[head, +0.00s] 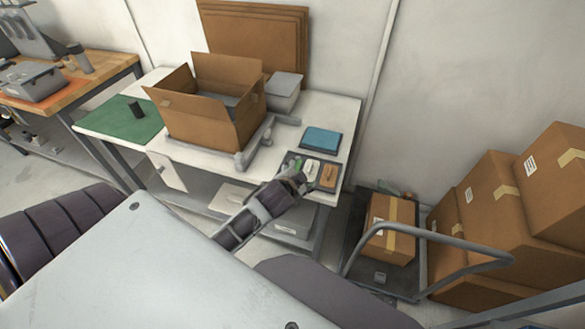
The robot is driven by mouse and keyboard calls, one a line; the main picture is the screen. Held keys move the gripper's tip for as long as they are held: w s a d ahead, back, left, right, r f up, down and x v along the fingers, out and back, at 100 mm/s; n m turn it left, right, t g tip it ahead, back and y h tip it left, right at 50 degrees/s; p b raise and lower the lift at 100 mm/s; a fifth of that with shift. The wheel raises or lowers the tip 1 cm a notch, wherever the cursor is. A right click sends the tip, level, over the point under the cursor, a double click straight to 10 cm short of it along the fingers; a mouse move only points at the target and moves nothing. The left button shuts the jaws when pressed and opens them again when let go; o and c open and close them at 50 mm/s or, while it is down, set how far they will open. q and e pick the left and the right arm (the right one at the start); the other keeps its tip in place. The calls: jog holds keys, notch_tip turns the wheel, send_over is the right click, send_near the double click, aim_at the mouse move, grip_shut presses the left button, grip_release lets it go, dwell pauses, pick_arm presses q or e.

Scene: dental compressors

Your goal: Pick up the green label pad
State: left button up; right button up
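A small green item (297,163), which looks like the green label pad, lies at the left end of a dark tray (318,186) near the front right of the white table. My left gripper (293,178) is at the tray's front left edge, just in front of the green item and partly covering it. The fingertips are small and dark here, so I cannot tell whether they are open or shut, or touching the pad. My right gripper is not in view.
A white pad (311,168) and an orange-brown pad (329,175) share the tray. A blue pad (322,139) lies behind it. An open cardboard box (210,117) stands left. A trolley (430,237) with a carton stands right of the table.

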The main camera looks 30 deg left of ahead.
pick_arm(q)
jog(key=w+d+r+m+t+h, duration=0.25)
jog(key=w+r+m+t, duration=0.55)
jog(key=r, duration=0.4)
jog(key=w+d+r+m+g+h, duration=0.25)
jog(key=d+r+m+h, duration=0.5)
jog(key=m+h, duration=0.75)
jog(key=s+a+f+m+g+y, duration=0.2)
jog(key=a+f+m+g, duration=0.3)
jog(key=m, duration=0.5)
jog(key=s+a+f+m+g+y, duration=0.2)
jog(key=f+m+g+y, duration=0.1)
jog(key=m+g, duration=0.55)
jog(key=s+a+f+m+g+y, duration=0.1)
jog(key=a+y, duration=0.2)
jog(key=a, duration=0.4)
jog(key=s+a+m+g+y, duration=0.1)
jog(key=a+m+y, duration=0.1)
jog(key=a, duration=0.6)
jog(key=shift+s+a+f+y, duration=0.2)
jog(key=shift+f+y, duration=0.15)
jog(key=shift+y, duration=0.2)
